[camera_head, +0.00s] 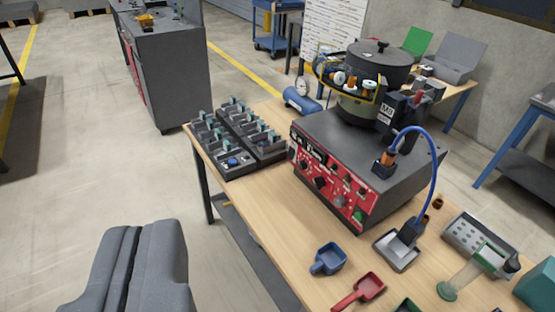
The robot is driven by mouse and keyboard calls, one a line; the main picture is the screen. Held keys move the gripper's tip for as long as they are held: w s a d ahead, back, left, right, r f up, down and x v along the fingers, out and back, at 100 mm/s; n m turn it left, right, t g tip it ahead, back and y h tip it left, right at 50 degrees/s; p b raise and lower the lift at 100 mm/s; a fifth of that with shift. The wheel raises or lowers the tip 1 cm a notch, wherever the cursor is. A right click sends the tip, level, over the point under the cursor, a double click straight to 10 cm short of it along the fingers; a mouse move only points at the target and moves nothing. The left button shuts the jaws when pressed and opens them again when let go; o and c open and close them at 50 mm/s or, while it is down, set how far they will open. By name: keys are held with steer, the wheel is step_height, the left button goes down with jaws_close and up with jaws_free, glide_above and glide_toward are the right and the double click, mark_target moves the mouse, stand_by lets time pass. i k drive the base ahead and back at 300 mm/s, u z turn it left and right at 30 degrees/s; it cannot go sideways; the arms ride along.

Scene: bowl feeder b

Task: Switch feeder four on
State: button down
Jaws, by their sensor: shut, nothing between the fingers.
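A bowl feeder, its dark round bowl (375,68) on a grey control box (390,150), stands on a wooden table. The box's red front panel (330,185) faces toward me and left, with several black knobs and small switches. A green button (358,215) sits at the panel's lower right end. The labels are too small to read, so I cannot tell which feeder number it is or any switch position. My gripper (132,230) is at the lower left, its grey fingers together and empty. It is in front of and left of the table, well apart from the panel.
Grey trays of small parts (237,140) stand on the table's left end. A blue scoop (328,258), a red scoop (358,292) and a metal dish (397,250) lie in front of the box. A grey cabinet (168,75) stands behind left. Floor left of the table is clear.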

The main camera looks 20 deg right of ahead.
mark_target(290, 154)
steer(key=i, duration=0.9)
steer(key=z, duration=0.05)
